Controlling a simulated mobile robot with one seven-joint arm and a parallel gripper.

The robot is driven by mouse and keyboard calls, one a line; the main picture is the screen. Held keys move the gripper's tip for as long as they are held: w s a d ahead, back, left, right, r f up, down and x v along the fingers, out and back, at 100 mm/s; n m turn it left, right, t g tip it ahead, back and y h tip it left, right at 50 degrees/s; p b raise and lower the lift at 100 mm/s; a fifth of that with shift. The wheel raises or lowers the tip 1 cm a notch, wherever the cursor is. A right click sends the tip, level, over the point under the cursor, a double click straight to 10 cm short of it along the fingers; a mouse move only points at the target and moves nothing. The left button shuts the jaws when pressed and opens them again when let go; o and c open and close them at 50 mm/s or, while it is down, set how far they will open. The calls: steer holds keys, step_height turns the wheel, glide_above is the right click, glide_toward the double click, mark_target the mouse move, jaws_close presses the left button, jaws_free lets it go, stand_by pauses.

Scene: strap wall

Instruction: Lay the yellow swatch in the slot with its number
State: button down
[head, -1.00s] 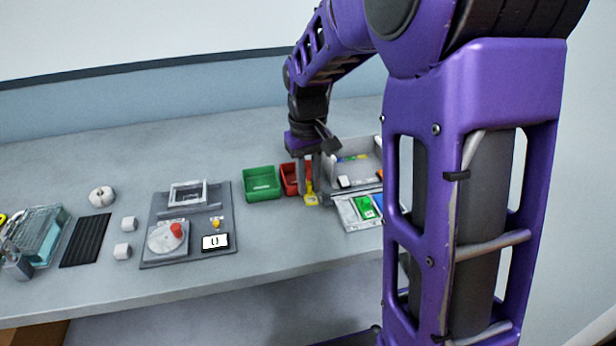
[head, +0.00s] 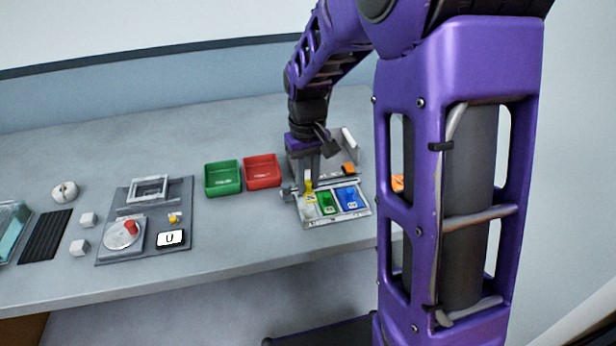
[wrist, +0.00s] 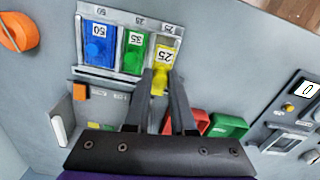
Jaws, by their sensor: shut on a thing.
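The yellow swatch (head: 310,194), marked 25, is at the left end of the slot tray (head: 338,220); it also shows in the wrist view (wrist: 164,57). My gripper (head: 308,181) is shut on its knob, and in the wrist view the fingertips (wrist: 160,77) close around it. The swatch is over the slot labelled 25 (wrist: 168,28); I cannot tell whether it touches the slot floor. The green swatch (wrist: 135,52), marked 35, and the blue swatch (wrist: 97,45), marked 50, lie in the neighbouring slots.
A red bin (head: 262,171) and a green bin (head: 222,178) stand left of the tray. An orange block (wrist: 80,92) sits behind the slots. The table front is clear.

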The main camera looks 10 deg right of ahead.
mark_target(308, 191)
steer(key=shift+f+b, duration=1.55)
steer(key=shift+f, duration=0.65)
steer(key=shift+f, duration=0.15)
steer(key=shift+c, duration=1.4)
jaws_free()
step_height(308, 191, up, 6)
steer(key=p, duration=0.5)
